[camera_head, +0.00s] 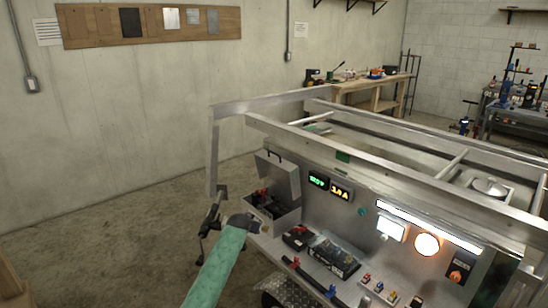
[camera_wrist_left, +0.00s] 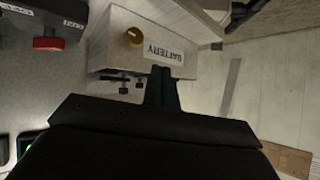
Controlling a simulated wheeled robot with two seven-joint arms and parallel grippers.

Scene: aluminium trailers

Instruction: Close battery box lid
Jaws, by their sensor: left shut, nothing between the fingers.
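The metal battery box (camera_head: 284,225) stands at the left end of the trailer's panel. Its lid (camera_head: 283,180) is raised, and a dark battery with a red part (camera_head: 262,197) shows inside. In the left wrist view the box (camera_wrist_left: 120,60) appears upside down, with a "BATTERY" label and a yellow-orange knob (camera_wrist_left: 133,37). My left gripper (camera_wrist_left: 162,72) is shut and empty, its fingertips close to the labelled face; I cannot tell whether they touch. In the head view my green-sleeved left arm ends beside the box, hiding its lower left. My right gripper is not in view.
Lit displays (camera_head: 330,187), a round lamp (camera_head: 427,244) and a light bar are on the panel right of the box. Small devices (camera_head: 333,257) lie on the shelf below. A metal frame post (camera_head: 213,155) rises left of the box. Floor beyond it is clear.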

